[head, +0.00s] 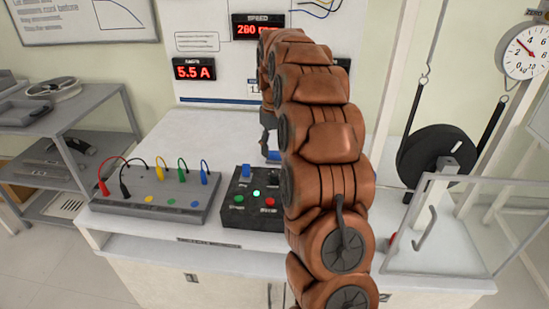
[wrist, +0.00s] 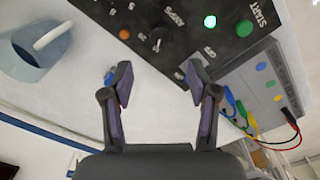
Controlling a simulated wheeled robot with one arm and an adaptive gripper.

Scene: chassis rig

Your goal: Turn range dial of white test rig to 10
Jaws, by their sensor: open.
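The dial (wrist: 157,37) is a small black knob on a black control panel (wrist: 185,12) in the wrist view. Numbers and the word AMPS are printed around it; some are too blurred to read, and I cannot tell its exact setting. My gripper (wrist: 160,68) is open and empty, its two dark fingers pointing toward the panel with the dial ahead between them, apart from both. In the head view, the black control box (head: 238,212) with a lit green lamp stands on the white bench (head: 190,130); my arm hides its right part, and the dial is not visible.
A grey box (head: 150,208) with coloured cables stands left of the control box. A clear guard (head: 460,250) and a black wheel (head: 437,150) are at right. The amps display (head: 194,69) reads 5.5 A. A pale blue thing with a white handle (wrist: 35,50) shows at left in the wrist view.

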